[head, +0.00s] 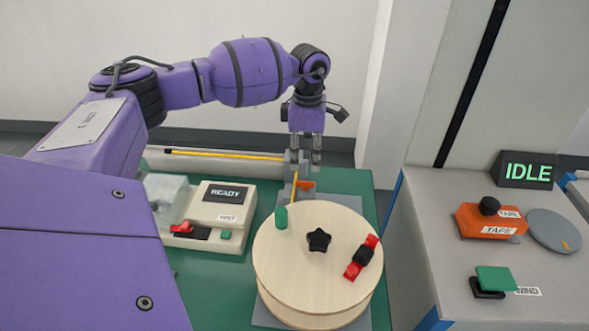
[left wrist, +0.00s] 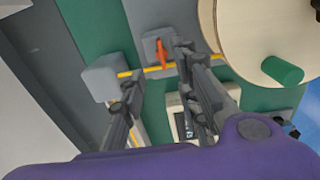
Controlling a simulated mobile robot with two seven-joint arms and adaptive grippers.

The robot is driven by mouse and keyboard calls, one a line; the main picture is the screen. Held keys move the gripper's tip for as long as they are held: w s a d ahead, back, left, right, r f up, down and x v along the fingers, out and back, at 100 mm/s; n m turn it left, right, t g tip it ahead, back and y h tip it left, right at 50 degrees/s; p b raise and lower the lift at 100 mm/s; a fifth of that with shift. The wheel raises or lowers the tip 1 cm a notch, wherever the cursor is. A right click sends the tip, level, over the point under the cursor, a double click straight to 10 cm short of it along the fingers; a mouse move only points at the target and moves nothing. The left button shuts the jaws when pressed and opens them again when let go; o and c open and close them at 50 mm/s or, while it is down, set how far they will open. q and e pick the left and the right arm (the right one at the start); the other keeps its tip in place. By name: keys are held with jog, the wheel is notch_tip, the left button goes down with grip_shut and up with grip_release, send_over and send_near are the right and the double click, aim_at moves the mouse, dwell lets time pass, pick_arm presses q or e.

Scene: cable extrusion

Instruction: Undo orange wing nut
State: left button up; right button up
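The orange wing nut (head: 305,185) sits on a grey block behind the wooden reel (head: 300,225). In the left wrist view the wing nut (left wrist: 163,52) shows on its grey mount, just ahead of the fingers. A yellow cable (head: 228,155) runs to this spot. My left gripper (head: 304,166) points down just above and behind the wing nut. Its two fingers are apart with nothing visible between them; they also show spread in the left wrist view (left wrist: 155,66). I cannot tell whether a finger touches the mount. My right gripper is not in view.
The reel has a green handle (head: 281,218), a black star knob (head: 319,239) and a red-and-black clip (head: 361,257). A READY tester (head: 222,205) stands on the green table to the left. A grey counter (head: 425,215) with an IDLE display (head: 526,171) stands right.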

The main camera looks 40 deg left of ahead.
aim_at(305, 185)
pick_arm(q)
jog(key=shift+a, duration=0.15)
jog(key=shift+f, duration=3.8)
